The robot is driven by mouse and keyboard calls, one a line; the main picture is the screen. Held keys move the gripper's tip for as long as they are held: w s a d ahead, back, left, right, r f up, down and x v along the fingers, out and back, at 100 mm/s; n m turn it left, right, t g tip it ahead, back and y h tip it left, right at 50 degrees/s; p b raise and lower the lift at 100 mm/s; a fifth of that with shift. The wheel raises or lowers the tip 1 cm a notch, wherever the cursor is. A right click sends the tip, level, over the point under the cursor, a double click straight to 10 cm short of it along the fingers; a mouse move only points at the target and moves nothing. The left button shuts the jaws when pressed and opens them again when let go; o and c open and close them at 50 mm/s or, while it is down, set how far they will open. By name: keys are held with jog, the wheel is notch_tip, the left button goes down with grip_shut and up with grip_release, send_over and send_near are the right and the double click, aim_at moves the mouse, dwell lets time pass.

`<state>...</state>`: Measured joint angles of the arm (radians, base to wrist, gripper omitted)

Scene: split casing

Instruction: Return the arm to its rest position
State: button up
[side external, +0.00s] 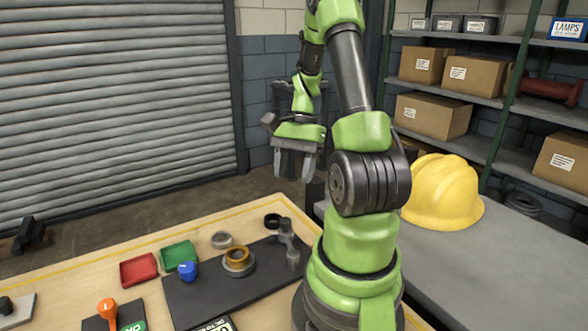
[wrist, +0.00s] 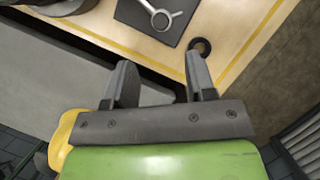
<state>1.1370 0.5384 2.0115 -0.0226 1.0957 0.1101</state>
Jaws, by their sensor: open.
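My green arm stands at the right of the wooden table (side external: 100,262) in the side external view.
A dark mat (side external: 205,296) holds a ring-shaped part (side external: 238,258) and a grey part (side external: 289,245). Red (side external: 139,269) and green (side external: 179,255) trays lie left of it. A yellow hard hat (side external: 442,192) sits on the bench at right. Air around my gripper looks clear.

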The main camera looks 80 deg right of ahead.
dwell(0.5)
jog(key=w+a+r+n+t+h, duration=0.1)
jog(key=w+a+r+n+h, duration=0.1)
jog(key=w+a+r+n, duration=0.3)
jog(key=w+a+r+n+t+h, duration=0.1)
jog(key=a+r+n+h, duration=0.15)
jog(key=a+r, duration=0.4)
jog(key=s+a+r+n+t+y, duration=0.1)
jog(key=s+a+r+n+t, duration=0.1)
jog(key=a+n, duration=0.2)
jog(key=s+a+r+n+t+y, duration=0.1)
jog(key=s+a+r+n+t, duration=0.1)
jog(key=a+n, duration=0.2)
jog(key=a, duration=0.3)
jog(key=shift+s+r, duration=0.25)
jog(key=shift+s, duration=0.15)
